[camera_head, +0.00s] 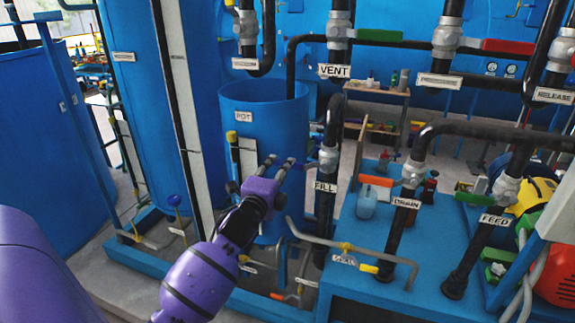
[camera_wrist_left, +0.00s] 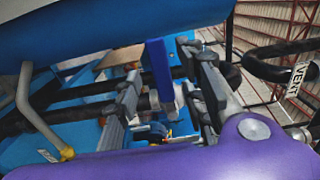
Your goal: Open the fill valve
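The fill valve (camera_head: 328,159) is a grey valve body on a black vertical pipe, above the FILL label (camera_head: 325,187). My left gripper (camera_head: 296,165) reaches it from the left, its fingertips close beside the valve body. In the left wrist view, the left gripper (camera_wrist_left: 168,92) is open, with one grey finger on each side of an upright blue bar (camera_wrist_left: 157,70), which looks like the valve's handle. Gaps show between bar and fingers. My right gripper is not in view.
The blue pot (camera_head: 262,105) stands behind and left of the gripper. The VENT pipe (camera_head: 338,45) rises above. A thin grey pipe (camera_head: 340,243) runs below.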

